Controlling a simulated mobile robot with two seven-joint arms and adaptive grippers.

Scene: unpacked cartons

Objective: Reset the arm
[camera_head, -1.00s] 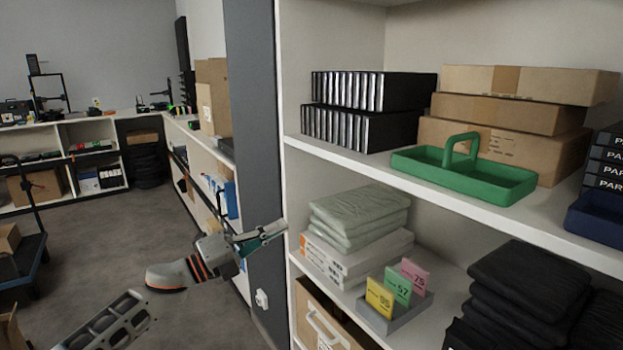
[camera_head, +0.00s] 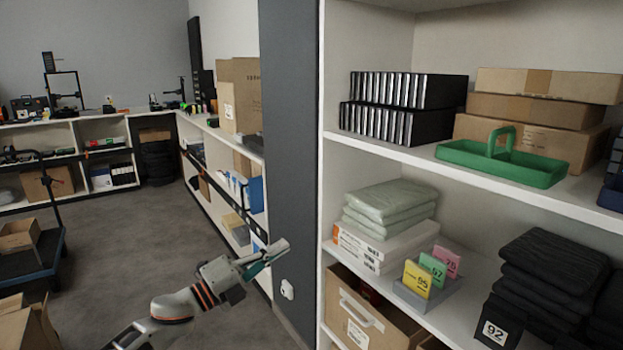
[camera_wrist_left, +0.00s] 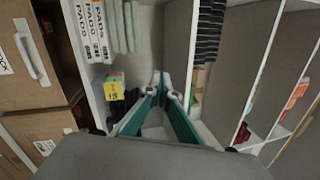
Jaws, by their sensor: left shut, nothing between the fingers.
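My left arm reaches in from the lower left in the head view. Its gripper (camera_head: 268,258) is in front of the dark end panel of the shelf unit, left of the shelves. In the left wrist view the gripper (camera_wrist_left: 166,82) points toward the shelf unit, its fingertips close together and nothing between them. It touches no object that I can see. My right gripper is not in view.
The shelf unit (camera_head: 470,178) holds a green tray (camera_head: 510,160), black binders, cartons, folded packs and numbered cards (camera_head: 430,272). A brown drawer box (camera_head: 362,318) sits below. A trolley (camera_head: 35,262) stands at left. Grey floor (camera_head: 130,235) is open between.

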